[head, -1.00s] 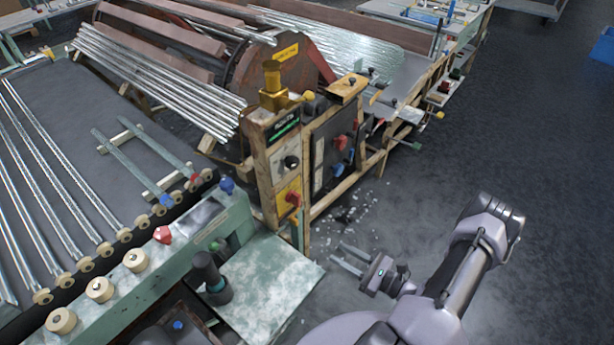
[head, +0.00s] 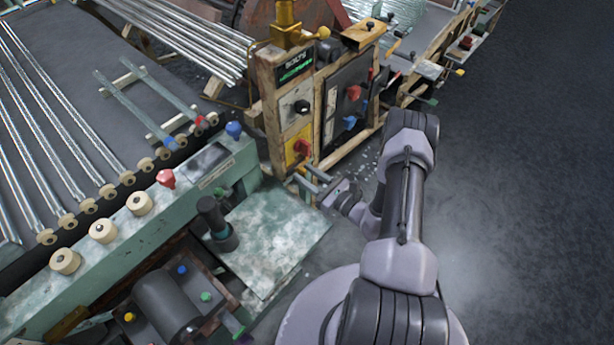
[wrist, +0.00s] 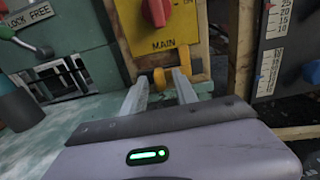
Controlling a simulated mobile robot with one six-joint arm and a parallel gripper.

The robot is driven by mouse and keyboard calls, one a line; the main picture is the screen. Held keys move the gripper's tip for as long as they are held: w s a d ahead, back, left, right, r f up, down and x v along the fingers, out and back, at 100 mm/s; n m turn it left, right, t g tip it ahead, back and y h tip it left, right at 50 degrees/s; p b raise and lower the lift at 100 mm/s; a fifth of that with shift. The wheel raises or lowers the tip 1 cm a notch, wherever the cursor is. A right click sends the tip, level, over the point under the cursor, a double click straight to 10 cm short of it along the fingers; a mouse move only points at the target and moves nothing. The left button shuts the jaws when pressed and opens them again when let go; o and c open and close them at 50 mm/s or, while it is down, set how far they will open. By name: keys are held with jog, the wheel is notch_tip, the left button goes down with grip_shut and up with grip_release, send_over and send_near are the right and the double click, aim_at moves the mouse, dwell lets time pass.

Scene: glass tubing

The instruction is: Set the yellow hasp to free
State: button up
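A small yellow-orange piece (wrist: 159,78), which looks like the hasp, sits low on the wooden post below the MAIN switch in the wrist view. My gripper (wrist: 160,82) points at it with its two fingers apart, one on each side of the piece. I cannot tell whether they touch it. In the head view my gripper (head: 307,180) is at the foot of the switch post, and the hasp is not clear there. A LOCK FREE label (wrist: 30,17) is on the green cabinet at left. I cannot tell which setting the hasp is in.
The red MAIN switch (wrist: 156,10) on its yellow plate is just above my fingers. The green cabinet (wrist: 75,45) stands close on the left, with a pale green plate (head: 268,245) below. A panel with scales (wrist: 275,50) is on the right. Open floor (head: 520,200) lies right.

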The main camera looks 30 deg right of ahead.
jog(key=shift+c, duration=0.2)
jog(key=c, duration=0.7)
grip_shut()
